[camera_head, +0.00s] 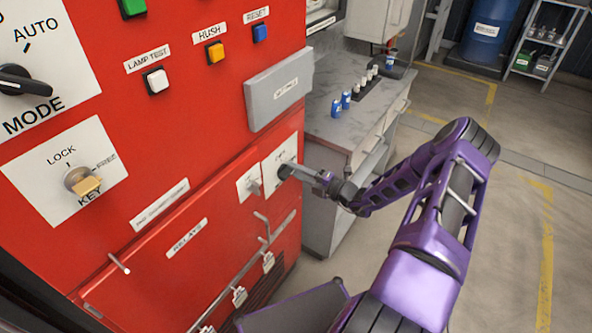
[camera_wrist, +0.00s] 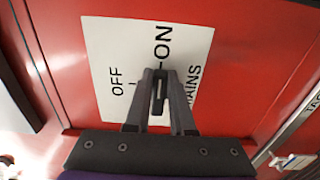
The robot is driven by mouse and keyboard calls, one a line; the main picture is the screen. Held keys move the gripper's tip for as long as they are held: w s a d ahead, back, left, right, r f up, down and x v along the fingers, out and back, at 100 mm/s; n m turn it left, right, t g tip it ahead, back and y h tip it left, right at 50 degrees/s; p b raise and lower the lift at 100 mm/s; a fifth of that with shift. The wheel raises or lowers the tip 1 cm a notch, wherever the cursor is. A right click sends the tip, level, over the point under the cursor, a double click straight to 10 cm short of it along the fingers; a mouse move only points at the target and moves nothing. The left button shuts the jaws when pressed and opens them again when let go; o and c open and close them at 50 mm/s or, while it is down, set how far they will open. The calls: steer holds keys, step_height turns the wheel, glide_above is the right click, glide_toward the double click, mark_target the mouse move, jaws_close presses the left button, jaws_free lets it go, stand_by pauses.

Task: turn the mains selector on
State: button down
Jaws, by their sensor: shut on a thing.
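The mains selector (camera_head: 284,172) is a dark knob on a small white plate (camera_head: 283,154) at the lower right of the red panel. In the wrist view the plate (camera_wrist: 103,45) reads OFF, ON and MAINS. My gripper (camera_wrist: 161,76) is shut on the dark knob (camera_wrist: 158,93), with one finger on each side. The visible part of the knob seems to point towards the ON mark; its lower end is partly hidden by the fingers. In the head view my gripper (camera_head: 297,171) reaches the knob from the right.
Another switch plate (camera_head: 250,184) sits just left of the selector. A grey box (camera_head: 279,90) juts out above. A pipe-like rail (camera_head: 240,275) runs below. A grey bench (camera_head: 340,120) with small bottles stands behind. The floor on the right is open.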

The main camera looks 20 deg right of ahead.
stand_by(0.3)
steer(key=c, duration=0.8)
jaws_free()
steer(key=shift+o, duration=0.2)
steer(key=shift+s, duration=0.1)
steer(key=v, duration=1.7)
steer(key=shift+s+d, duration=0.15)
steer(key=shift+s, duration=0.05)
